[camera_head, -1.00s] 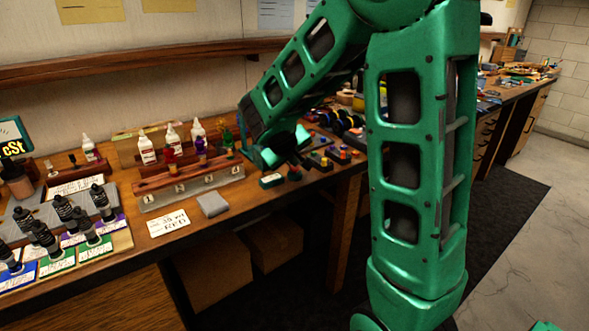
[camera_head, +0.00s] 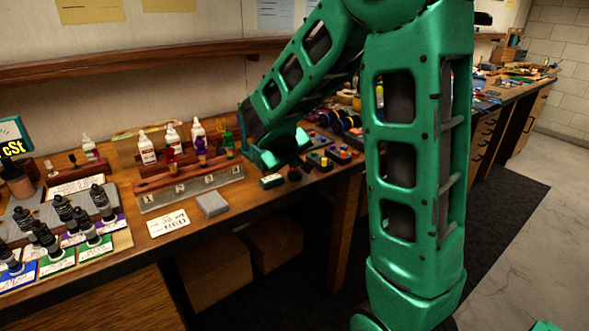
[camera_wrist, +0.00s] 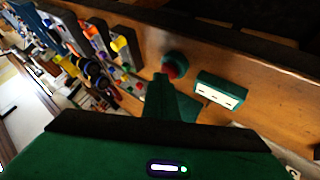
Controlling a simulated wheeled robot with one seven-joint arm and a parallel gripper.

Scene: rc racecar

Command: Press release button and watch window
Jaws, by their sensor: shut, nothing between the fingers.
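The release button is a red cap on a dark round base (camera_wrist: 174,66), on the wooden bench in the wrist view. In the head view it is a small dark shape (camera_head: 294,174) near the bench's front edge. Beside it is a small green box with a pale window (camera_wrist: 219,93); the window bears small dark marks too small to read. The box also shows in the head view (camera_head: 271,181). My gripper (camera_wrist: 162,80) is shut and empty, its tip close to the button's near side. Contact cannot be told. In the head view my gripper (camera_head: 296,160) is just above the button.
Coloured blocks on small trays (camera_head: 330,158) stand right of the button. A wooden rack with a numbered metal front (camera_head: 190,190) and several bottles stand to the left. A grey block (camera_head: 212,204) and handwritten card (camera_head: 168,222) lie near the front edge.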

